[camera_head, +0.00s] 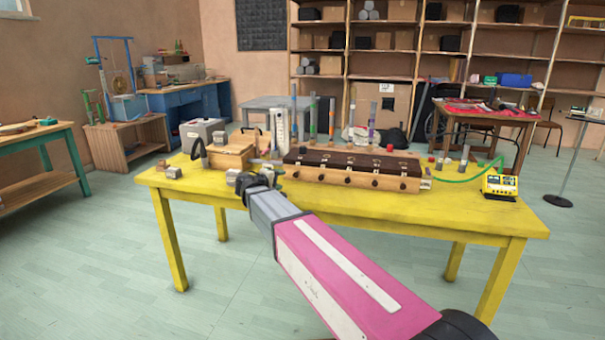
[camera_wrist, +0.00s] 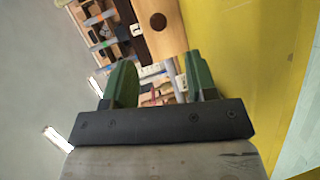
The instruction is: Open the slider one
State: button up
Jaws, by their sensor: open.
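A long wooden box (camera_head: 355,178) with a dark top lies on the yellow table (camera_head: 400,208). Several dark round knobs run along its front, and small fittings sit on its top. I cannot tell which part is slider one. My gripper (camera_head: 262,176) is at the left end of this box, over the table's front part. In the wrist view its green fingers (camera_wrist: 160,82) are apart, with nothing clearly held between them. Past the fingers, the wooden front (camera_wrist: 160,30) with one dark round knob (camera_wrist: 158,22) shows.
Several upright coloured tubes (camera_head: 332,118) stand behind the box. A smaller wooden box (camera_head: 230,150) and a grey case (camera_head: 203,135) are to the left. A yellow device (camera_head: 500,185) with a green cable is at the right. The table's front right is clear.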

aim_at(295, 175)
jog(key=shift+w+d, duration=0.35)
jog(key=shift+w, duration=0.2)
jog(key=x, duration=1)
jog(key=shift+w+d, duration=0.1)
